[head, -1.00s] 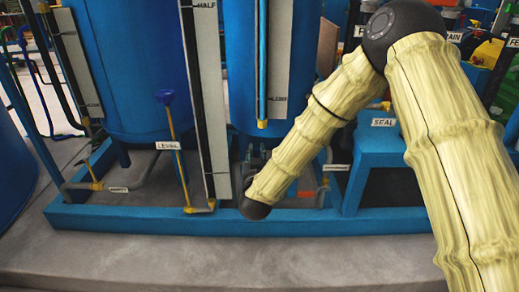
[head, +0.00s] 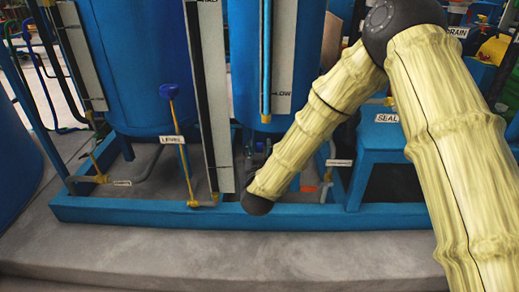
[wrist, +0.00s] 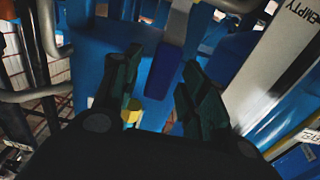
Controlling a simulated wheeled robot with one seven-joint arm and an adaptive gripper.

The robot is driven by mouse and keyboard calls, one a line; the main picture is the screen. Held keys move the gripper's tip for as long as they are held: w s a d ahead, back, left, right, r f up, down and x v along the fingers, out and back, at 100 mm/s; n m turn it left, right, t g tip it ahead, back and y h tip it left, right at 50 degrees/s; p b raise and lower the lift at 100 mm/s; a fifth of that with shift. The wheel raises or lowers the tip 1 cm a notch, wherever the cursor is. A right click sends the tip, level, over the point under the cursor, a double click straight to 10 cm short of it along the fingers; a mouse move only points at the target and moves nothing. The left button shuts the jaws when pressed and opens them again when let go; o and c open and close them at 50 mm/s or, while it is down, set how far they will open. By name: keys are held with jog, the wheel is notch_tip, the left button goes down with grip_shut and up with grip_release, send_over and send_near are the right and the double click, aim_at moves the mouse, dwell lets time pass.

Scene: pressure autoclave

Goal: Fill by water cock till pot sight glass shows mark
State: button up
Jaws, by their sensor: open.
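In the wrist view, my gripper (wrist: 152,95) is open, its two dark fingers apart. A flat blue handle (wrist: 163,72) on a grey stem shows between and beyond the fingertips; I cannot tell whether they touch it. I cannot tell whether this is the water cock. A yellow fitting (wrist: 131,113) shows beside the left finger. A pale gauge board (wrist: 275,75) marked EMPTY stands at right. In the head view, my gripper is out of sight. Tall gauge boards (head: 283,60) stand against the blue tanks (head: 125,65); one reads LOW. The water level cannot be read.
A blue-knobbed yellow valve rod (head: 180,150) with a white label rises from the blue base frame (head: 130,212). Pipes run along the left. Bare concrete floor (head: 200,260) lies in front.

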jog(key=s, duration=1.1)
jog(key=shift+s, duration=0.35)
dwell(0.4)
jog(key=s+d+f+g, duration=0.3)
jog(key=s+d+f, duration=0.15)
jog(key=f, duration=0.45)
jog(key=s+d+f+g+y, duration=0.1)
jog(key=s+d+f+g, duration=0.3)
jog(key=f, duration=0.5)
jog(key=s+d+f+g, duration=0.25)
jog(key=s+f, duration=0.25)
jog(key=f, duration=0.4)
jog(key=s+d+f+g, duration=0.3)
jog(key=s+d+f, duration=0.1)
jog(key=s, duration=0.4)
jog(key=s+d+f+g, duration=0.3)
jog(key=s+d, duration=0.2)
jog(key=s, duration=0.4)
jog(key=s+d+f+g, duration=0.2)
jog(key=s+d+f, duration=0.2)
jog(key=s, duration=0.4)
notch_tip(320, 180, up, 35)
jog(key=h+p, duration=0.1)
jog(key=p, duration=3.4)
jog(key=shift+s+d+r+m, duration=0.15)
jog(key=shift+s+m, duration=0.15)
jog(key=shift+s, duration=0.05)
jog(key=shift+g, duration=0.25)
